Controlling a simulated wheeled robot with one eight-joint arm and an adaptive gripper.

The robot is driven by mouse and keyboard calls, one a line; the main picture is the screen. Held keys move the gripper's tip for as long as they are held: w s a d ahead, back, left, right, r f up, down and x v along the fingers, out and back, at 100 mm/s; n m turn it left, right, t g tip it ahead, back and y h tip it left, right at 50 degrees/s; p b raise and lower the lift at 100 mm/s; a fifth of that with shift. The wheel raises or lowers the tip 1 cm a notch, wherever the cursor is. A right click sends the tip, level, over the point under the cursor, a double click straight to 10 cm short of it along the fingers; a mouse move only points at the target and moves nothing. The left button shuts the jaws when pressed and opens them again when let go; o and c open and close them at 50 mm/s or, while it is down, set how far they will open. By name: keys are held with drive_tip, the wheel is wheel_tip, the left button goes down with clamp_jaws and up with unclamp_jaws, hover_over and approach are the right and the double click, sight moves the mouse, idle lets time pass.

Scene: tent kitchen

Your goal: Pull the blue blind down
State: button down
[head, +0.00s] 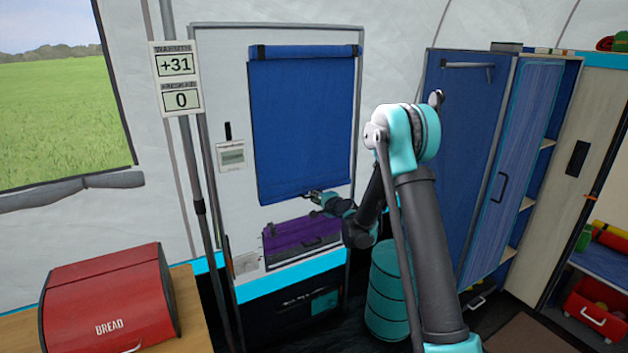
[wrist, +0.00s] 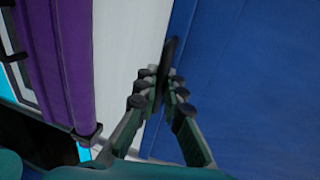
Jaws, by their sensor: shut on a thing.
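The blue blind (head: 300,120) hangs on the white panel from a bar at the top, and its lower edge is above the purple blind. In the wrist view the blue blind (wrist: 255,80) fills the right side. My gripper (head: 316,196) is at the blind's lower edge. In the wrist view my gripper (wrist: 163,82) is shut on a dark pull (wrist: 168,60) at that edge. The fingers partly hide the pull, so its full shape is unclear.
The purple blind (head: 290,236) is just below; it also shows in the wrist view (wrist: 65,70). A teal barrel (head: 385,290) stands to the right of the panel. A red bread box (head: 105,300) is at lower left. A blue cabinet door (head: 468,150) stands at right.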

drive_tip(key=shift+s+f, duration=0.1)
drive_tip(key=shift+f, duration=1.9)
drive_tip(key=c, duration=1.7)
unclamp_jaws()
drive_tip(key=shift+f, duration=0.1)
drive_tip(key=shift+o, duration=0.4)
drive_tip(key=v, duration=1.2)
